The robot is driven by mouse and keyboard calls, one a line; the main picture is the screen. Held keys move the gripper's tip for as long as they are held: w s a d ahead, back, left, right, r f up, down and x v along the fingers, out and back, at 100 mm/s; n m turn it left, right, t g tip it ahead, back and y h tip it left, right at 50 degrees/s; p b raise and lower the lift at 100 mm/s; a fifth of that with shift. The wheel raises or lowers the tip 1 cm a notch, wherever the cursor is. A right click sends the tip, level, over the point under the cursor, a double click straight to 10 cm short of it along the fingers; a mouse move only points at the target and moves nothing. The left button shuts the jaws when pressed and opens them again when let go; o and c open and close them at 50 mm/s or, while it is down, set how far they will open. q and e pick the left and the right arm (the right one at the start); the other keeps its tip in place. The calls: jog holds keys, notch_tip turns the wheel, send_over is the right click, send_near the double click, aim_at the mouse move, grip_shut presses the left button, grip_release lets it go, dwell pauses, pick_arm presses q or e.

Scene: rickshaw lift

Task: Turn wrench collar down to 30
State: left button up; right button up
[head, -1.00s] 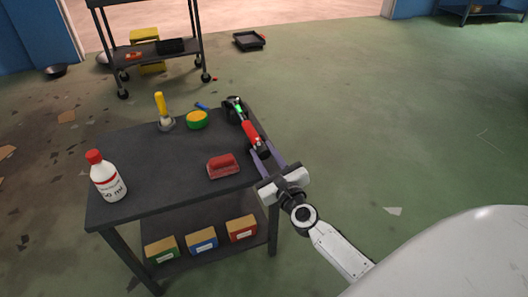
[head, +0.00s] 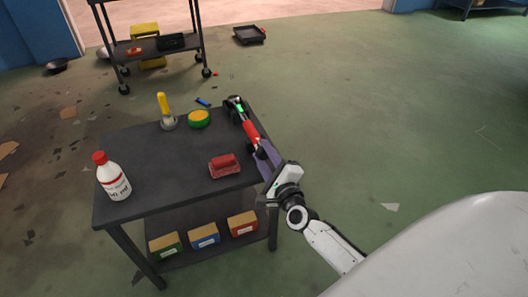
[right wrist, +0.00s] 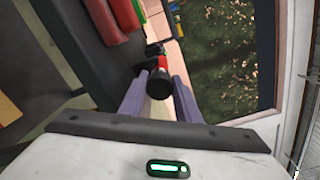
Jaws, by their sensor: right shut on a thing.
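The torque wrench (head: 250,131) lies at the right edge of the dark cart top, with a red grip, a green-lit part at its far end and a black collar (head: 261,150) at its near end. My right gripper (head: 265,157) reaches in from the lower right and is shut on the black collar. In the right wrist view, the two purple-grey fingers (right wrist: 159,84) stand on either side of the round black collar end (right wrist: 160,93). The collar's scale cannot be read. My left gripper is not in view.
Boxes (head: 204,235) sit on the lower shelf.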

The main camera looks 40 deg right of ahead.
jog(key=shift+n, duration=0.3)
dwell(0.4)
jog(key=o, duration=1.1)
jog(key=shift+f, duration=0.1)
jog(key=shift+a, duration=0.1)
